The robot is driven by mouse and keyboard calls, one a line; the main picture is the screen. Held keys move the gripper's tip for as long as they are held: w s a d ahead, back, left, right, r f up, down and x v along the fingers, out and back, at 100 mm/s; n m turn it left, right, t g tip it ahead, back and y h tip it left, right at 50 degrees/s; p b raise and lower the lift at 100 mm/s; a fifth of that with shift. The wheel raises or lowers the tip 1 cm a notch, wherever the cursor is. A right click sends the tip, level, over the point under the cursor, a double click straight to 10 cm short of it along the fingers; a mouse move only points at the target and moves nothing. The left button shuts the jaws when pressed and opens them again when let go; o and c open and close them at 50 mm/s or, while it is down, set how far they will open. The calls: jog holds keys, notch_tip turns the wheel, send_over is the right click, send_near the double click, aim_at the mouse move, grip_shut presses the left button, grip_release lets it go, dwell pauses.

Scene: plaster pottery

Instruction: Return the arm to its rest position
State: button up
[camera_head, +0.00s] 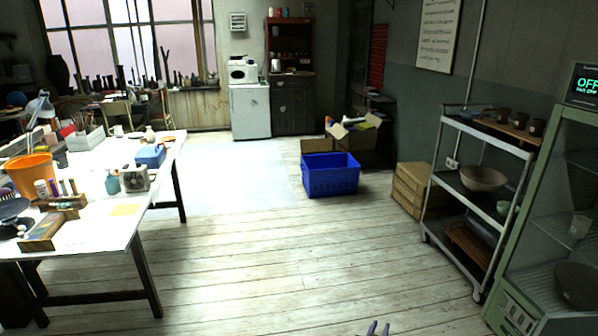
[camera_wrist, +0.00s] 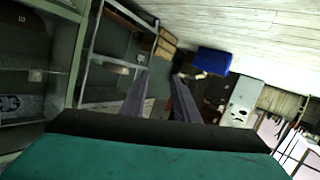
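My gripper (camera_head: 378,328) just enters the bottom edge of the head view, with only its two fingertips showing above the floor. In the wrist view my gripper (camera_wrist: 160,90) has its two grey fingers apart, with nothing between them but the distant room. The rest of my arm is out of the head view. The wrist view is tilted, with the floor at the top.
A cluttered white table (camera_head: 90,235) stands at the left. A blue crate (camera_head: 330,180) sits on the floor ahead. A metal trolley (camera_head: 466,192) and a green cabinet (camera_head: 520,250) stand at the right. The wooden floor (camera_head: 290,270) between them is clear.

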jog(key=s+a+f+n+g+y, duration=0.35)
jog(key=s+a+f, duration=0.25)
jog(key=s+a, duration=0.25)
jog(key=s+a+f+n+g+y, duration=0.25)
jog(key=s+a+f+y, duration=0.35)
jog(key=s, duration=0.3)
jog(key=s+r+m+g+h, duration=0.1)
jog(key=s+g, duration=0.5)
jog(key=s, duration=0.8)
jog(key=s+d+r+m+g+h, duration=0.1)
jog(key=s+g, duration=0.5)
jog(key=s, duration=0.8)
jog(key=shift+s+r+g, duration=0.2)
jog(key=shift+s+g, duration=0.05)
jog(key=shift+g, duration=0.05)
jog(key=shift+h, duration=0.25)
